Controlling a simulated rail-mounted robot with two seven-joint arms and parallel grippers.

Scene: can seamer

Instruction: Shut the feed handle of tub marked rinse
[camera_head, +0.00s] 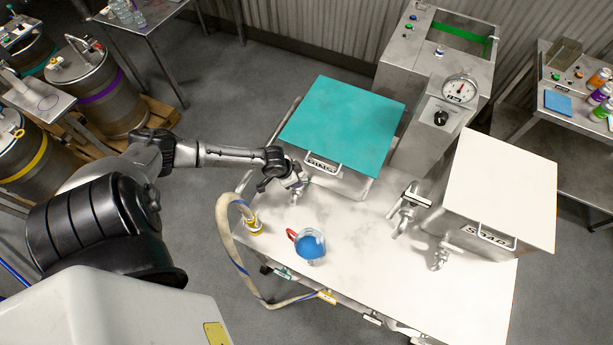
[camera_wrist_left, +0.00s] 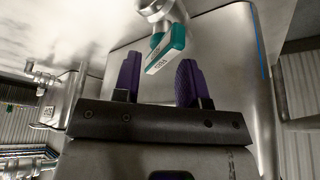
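The tub with the teal lid (camera_head: 342,125) stands at the back of the white-topped bench. Its front label plate (camera_head: 322,165) is small and seems to read RINSE. My left gripper (camera_head: 299,181) is at the tub's front left corner, by a metal fitting low on its front. In the left wrist view, the teal feed handle (camera_wrist_left: 166,50) with small lettering sits on a metal valve, just beyond and between the purple fingertips. My left gripper (camera_wrist_left: 160,78) is open there, and I see no finger touching the handle. In the head view the gripper mostly hides the handle. My right gripper is not in view.
A jug of blue liquid (camera_head: 309,246) with a red handle and a hose (camera_head: 228,225) are at the bench's front left. A gauge column (camera_head: 440,119) stands between the tubs.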

